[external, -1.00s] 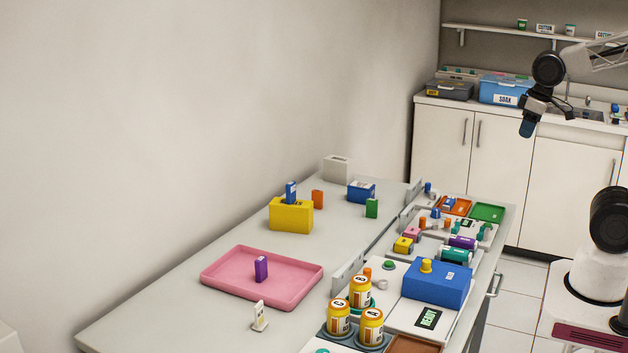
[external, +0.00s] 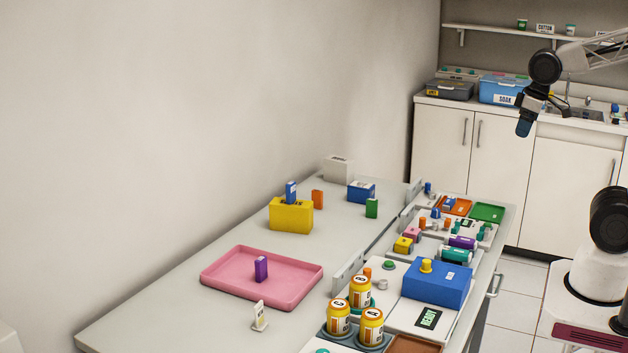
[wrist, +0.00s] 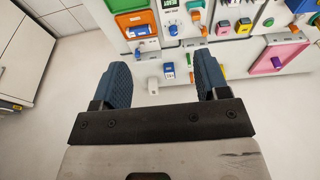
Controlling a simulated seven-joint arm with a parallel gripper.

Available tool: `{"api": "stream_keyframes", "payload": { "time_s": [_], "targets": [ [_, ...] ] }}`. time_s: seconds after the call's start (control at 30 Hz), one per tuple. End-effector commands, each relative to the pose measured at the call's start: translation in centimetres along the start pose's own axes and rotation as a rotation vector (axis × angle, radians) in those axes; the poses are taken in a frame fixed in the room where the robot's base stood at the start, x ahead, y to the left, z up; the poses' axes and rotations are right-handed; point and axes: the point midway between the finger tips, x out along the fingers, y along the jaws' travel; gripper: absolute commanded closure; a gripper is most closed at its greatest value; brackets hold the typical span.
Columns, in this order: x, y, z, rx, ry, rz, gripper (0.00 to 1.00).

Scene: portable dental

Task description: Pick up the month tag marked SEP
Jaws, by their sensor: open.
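Several small upright tags stand on the long grey table, and no month lettering on them is readable, so I cannot tell which is SEP. A purple tag (external: 261,269) stands in the pink tray (external: 215,277). A blue tag (external: 291,192) stands in the top of the yellow box (external: 291,217). An orange tag (external: 317,199) stands behind that box, and a green tag (external: 372,208) stands to its right. My gripper (external: 524,128) is high in the air, right of the table and far from the tags. In the wrist view its two fingers (wrist: 163,78) are apart and empty.
A blue box (external: 361,192) and a pale box (external: 338,169) stand at the table's far end. Yellow-orange jars (external: 360,292), a large blue box (external: 437,285) and trays crowd the right side. Low grey rails (external: 348,271) divide the surface. The left part is mostly clear.

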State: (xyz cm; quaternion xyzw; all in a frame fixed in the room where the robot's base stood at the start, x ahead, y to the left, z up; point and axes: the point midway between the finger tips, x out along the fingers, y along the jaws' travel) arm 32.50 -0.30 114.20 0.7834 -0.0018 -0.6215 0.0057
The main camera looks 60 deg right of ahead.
Motion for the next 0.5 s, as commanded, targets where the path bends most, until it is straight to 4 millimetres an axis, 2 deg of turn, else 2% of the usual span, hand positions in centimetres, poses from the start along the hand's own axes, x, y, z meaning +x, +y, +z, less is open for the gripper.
{"api": "stream_keyframes", "payload": {
  "time_s": [0.17,0.5],
  "targets": [
    [-0.1,-0.1,-2.6,-0.061,-0.012,-0.002,0.32],
    [0.4,-0.6,-10.4,-0.253,-0.039,-0.010,0.32]
  ]
}}
